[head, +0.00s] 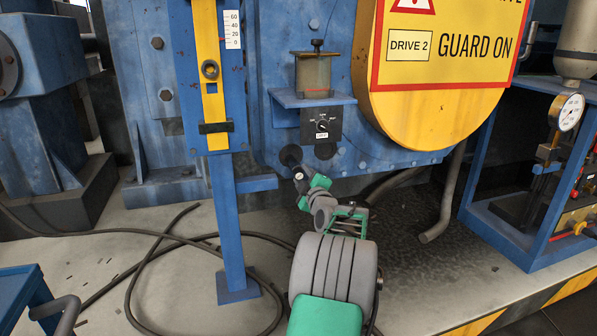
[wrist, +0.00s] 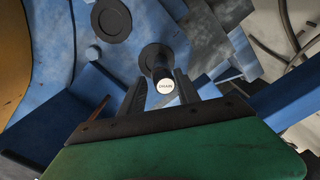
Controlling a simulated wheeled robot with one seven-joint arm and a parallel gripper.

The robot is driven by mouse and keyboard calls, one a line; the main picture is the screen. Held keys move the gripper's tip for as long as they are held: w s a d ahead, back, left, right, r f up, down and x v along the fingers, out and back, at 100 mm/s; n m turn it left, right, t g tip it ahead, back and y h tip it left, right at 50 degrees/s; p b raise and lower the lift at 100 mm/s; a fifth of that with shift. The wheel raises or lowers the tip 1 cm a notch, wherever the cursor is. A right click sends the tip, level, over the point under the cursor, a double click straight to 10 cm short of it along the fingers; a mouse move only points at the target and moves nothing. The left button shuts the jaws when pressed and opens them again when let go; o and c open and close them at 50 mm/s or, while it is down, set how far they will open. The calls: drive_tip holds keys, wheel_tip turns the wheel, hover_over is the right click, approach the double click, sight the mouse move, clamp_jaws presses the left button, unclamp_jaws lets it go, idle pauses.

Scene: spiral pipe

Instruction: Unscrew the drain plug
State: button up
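The drain plug (wrist: 163,72) is a dark round knob. Its end carries a white label reading DRAIN and faces the wrist camera. It sticks out from a dark round flange (wrist: 153,55) on the blue housing. My gripper (wrist: 163,84) has its two dark fingers on either side of the plug, with the plug's end between them. I cannot tell whether the fingers touch it. In the head view my gripper (head: 297,172) is at the lower housing, just below the dark flange (head: 290,155); the plug is mostly hidden there.
A second dark round fitting (wrist: 112,20) sits near the plug. A blue shelf with a glass cup (head: 313,74) and a selector box (head: 321,125) are above. A yellow guard (head: 430,100) is to the right. A blue post (head: 228,225) and loose hoses (head: 160,255) are at left.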

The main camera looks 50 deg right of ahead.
drive_tip(key=m+p, duration=0.2)
drive_tip(key=m, duration=0.4)
drive_tip(key=m+p, duration=0.2)
drive_tip(key=m, duration=0.4)
drive_tip(key=shift+s+d, duration=0.1)
drive_tip(key=shift+d, duration=0.1)
clamp_jaws()
drive_tip(key=shift+s, duration=0.1)
